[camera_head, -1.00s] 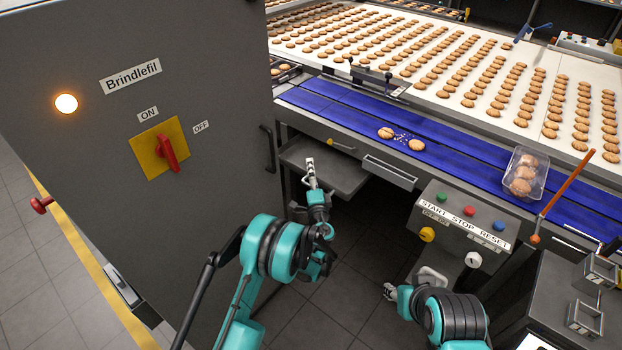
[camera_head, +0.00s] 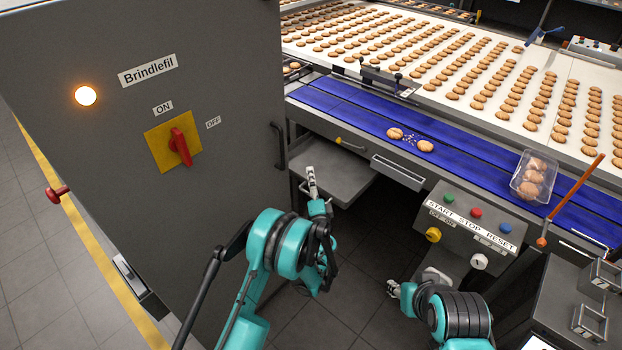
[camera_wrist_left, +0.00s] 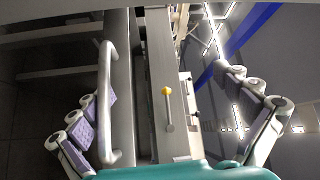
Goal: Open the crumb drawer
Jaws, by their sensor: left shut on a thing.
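The crumb drawer (camera_head: 345,186) is a grey pan under the blue belt, sticking out from the machine beside the dark cabinet. Its pale bar handle (camera_wrist_left: 106,110) shows in the left wrist view. My left gripper (camera_head: 312,178) is at the drawer's front left and is shut on the handle. In the left wrist view, my left gripper's fingers (camera_wrist_left: 170,115) show on both sides of the handle and panel; the exact contact is hard to see. My right gripper (camera_head: 391,289) hangs empty below the button box, too small to tell its opening.
The cabinet (camera_head: 225,90), with a red switch, stands close on the left. A button box (camera_head: 460,228) stands at right. The blue belt (camera_head: 365,117) carries two biscuits, crumbs and a clear tray (camera_head: 520,190). A yellow-tipped lever (camera_head: 350,145) sits above the drawer. Floor ahead is clear.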

